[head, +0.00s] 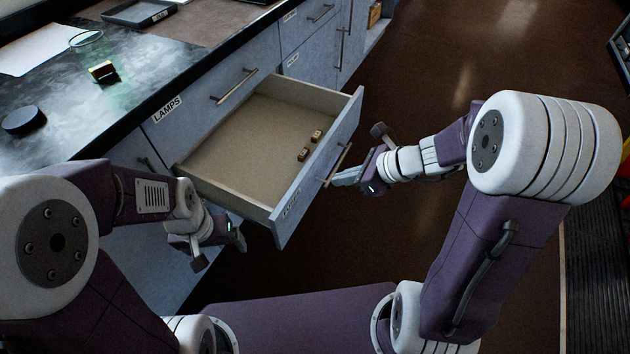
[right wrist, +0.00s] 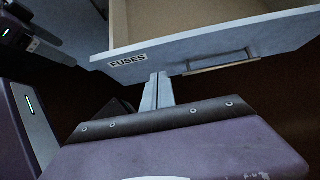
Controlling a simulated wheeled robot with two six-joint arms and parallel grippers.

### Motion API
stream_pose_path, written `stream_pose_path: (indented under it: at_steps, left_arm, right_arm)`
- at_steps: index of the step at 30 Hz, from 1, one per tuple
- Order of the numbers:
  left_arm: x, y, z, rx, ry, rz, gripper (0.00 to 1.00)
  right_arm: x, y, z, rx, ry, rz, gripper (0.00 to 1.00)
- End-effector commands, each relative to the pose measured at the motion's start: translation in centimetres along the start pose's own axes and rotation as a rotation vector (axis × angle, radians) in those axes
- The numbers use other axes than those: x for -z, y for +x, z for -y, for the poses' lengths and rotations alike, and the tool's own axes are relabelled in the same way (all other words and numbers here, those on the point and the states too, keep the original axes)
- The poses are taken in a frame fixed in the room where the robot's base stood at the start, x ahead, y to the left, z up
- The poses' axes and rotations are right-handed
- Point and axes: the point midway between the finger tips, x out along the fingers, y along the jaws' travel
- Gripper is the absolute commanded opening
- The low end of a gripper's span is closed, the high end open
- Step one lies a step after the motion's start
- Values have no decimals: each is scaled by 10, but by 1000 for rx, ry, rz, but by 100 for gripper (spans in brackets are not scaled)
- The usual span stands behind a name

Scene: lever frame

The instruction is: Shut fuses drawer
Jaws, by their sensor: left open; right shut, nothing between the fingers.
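The fuses drawer (head: 240,140) is pulled well out of the cabinet, with a few small brass-coloured fuses (head: 312,140) lying inside. Its front carries a FUSES label (right wrist: 128,60) and a bar handle (right wrist: 222,63), which also shows in the head view (head: 338,165). My right gripper (head: 343,178) is shut and empty, close to the drawer front; in the right wrist view its fingers (right wrist: 158,90) point at the lower edge of the front, left of the handle. Whether they touch it I cannot tell. My left gripper (head: 238,236) is open, beside the drawer's near left side.
The dark countertop (head: 130,75) holds a round black puck (head: 22,120), a small block (head: 102,71), paper and a tray (head: 138,12). Brown floor (head: 440,70) is clear beyond the drawer.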

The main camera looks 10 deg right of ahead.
Motion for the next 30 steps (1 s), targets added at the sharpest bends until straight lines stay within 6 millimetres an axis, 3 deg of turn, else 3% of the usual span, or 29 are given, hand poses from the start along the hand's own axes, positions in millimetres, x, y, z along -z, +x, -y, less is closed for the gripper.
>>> stream_pose_path:
  at_steps: [1, 6, 12, 30]
  left_arm:
    - [-1, 13, 0, 0, 0, 0, 88]
    - [-3, 31, 1, 0, 0, 0, 88]
    - [-3, 31, 1, 0, 0, 0, 88]
    - [-3, 31, 1, 0, 0, 0, 88]
  right_arm:
    - [4, 16, -1, -5, -4, 0, 0]
    - [4, 52, -1, -4, -3, 0, 0]
    - [-20, 70, 0, -1, -4, 0, 0]
    - [-31, 78, 0, -1, -2, 0, 0]
